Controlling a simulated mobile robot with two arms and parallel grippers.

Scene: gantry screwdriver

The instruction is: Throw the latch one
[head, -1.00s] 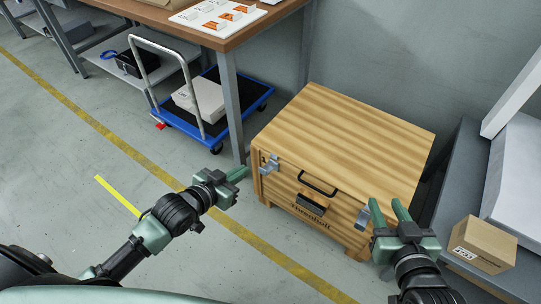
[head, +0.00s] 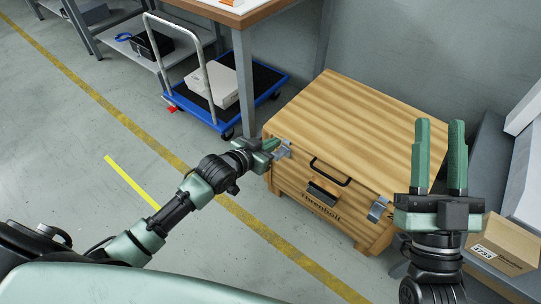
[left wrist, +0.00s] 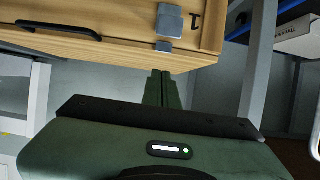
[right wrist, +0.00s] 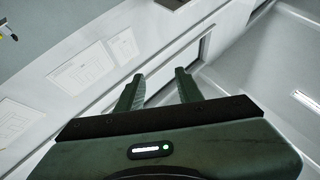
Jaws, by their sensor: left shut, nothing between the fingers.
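A wooden chest (head: 345,130) stands on the floor with a metal latch at each end of its front. The left latch (head: 284,150) is partly hidden by my left gripper (head: 275,145). In the left wrist view this latch (left wrist: 170,22) shows upside down beside a small dark mark like an inverted 1, with a small catch piece (left wrist: 163,46) close to it. My left gripper's fingers (left wrist: 162,74) are shut and empty, pointing at the latch; I cannot tell whether they touch it. The right latch (head: 378,208) hangs on the front. My right gripper (head: 439,125) is open and empty.
A black handle (head: 330,171) sits on the chest front. A blue trolley (head: 262,92) and a table leg (head: 244,85) stand close behind its left side. A cardboard box (head: 503,245) lies on a grey surface at right. The floor before the chest is clear.

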